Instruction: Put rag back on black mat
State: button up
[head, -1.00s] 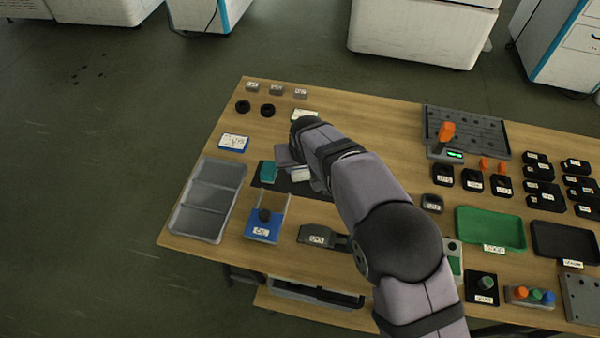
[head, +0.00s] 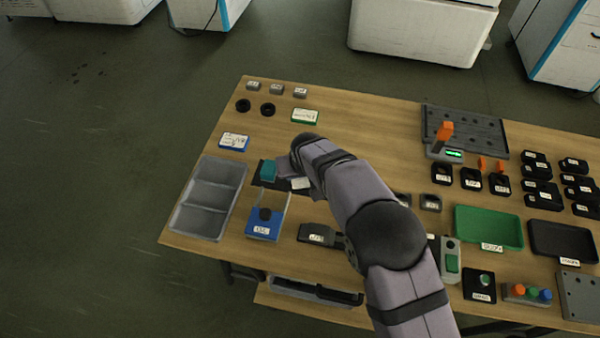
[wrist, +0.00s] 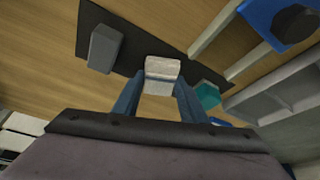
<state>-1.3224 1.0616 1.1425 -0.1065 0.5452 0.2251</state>
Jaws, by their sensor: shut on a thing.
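The rag (wrist: 162,72) is a small off-white folded pad, between my gripper's two bluish fingers in the wrist view. My gripper (wrist: 159,94) is shut on it. The rag also shows in the head view (head: 301,183), beside my wrist and over or on the black mat. The black mat (wrist: 143,42) is a dark flat strip on the wooden table; part of it shows in the head view (head: 284,186). I cannot tell whether the rag touches the mat. My arm hides the mat's right part in the head view, and the fingertips are hidden there.
A teal block (head: 268,171) stands on the mat's left part, and a grey block (wrist: 104,48) on its other end. A grey divided tray (head: 208,198) is to the left. A blue holder (head: 262,226) and a dark labelled tool (head: 316,235) lie in front.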

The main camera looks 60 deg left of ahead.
jog(key=o, duration=1)
jog(key=shift+f, duration=0.15)
jog(key=shift+r, duration=0.25)
jog(key=b+v, duration=0.2)
jog(key=v, duration=1)
